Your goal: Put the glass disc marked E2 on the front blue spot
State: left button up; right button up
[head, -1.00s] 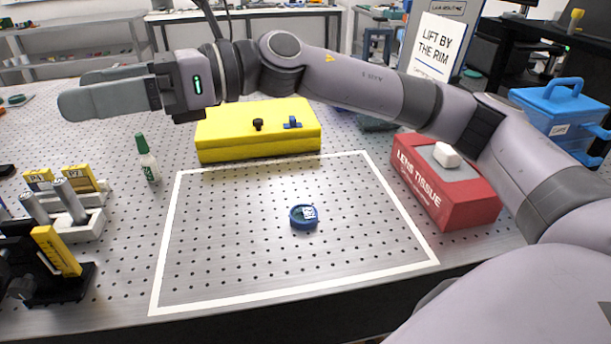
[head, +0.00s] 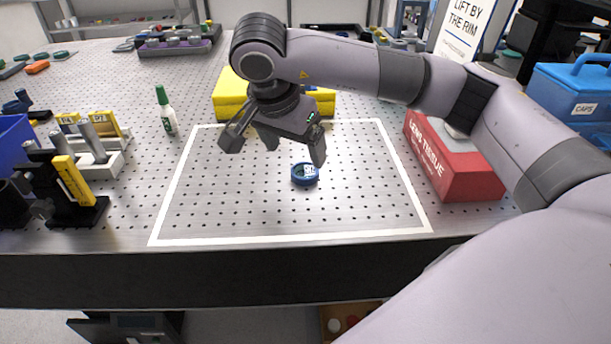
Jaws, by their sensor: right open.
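A small round blue-rimmed disc (head: 305,174) lies on the perforated bench inside the white outlined area. I cannot make out a separate blue spot on the bench. My left gripper is not in view.
A yellow case (head: 232,97) stands behind the outlined area, partly hidden by my right arm. A red lens tissue box (head: 466,172) is on the right, a green-capped bottle (head: 166,112) on the left. Black and yellow fixtures (head: 66,180) stand at the left front. Most of the outlined area is clear.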

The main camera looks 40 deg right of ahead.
aim_at(305, 169)
jog(key=shift+d+f, duration=0.15)
jog(key=shift+d, duration=0.15)
jog(key=p+x, duration=0.1)
jog(key=x, duration=0.5)
jog(key=shift+w+d+f, duration=0.2)
jog(key=shift+w+f, duration=0.05)
jog(key=c, duration=1.1)
jog(key=shift+c, duration=0.7)
jog(key=shift+r, duration=0.15)
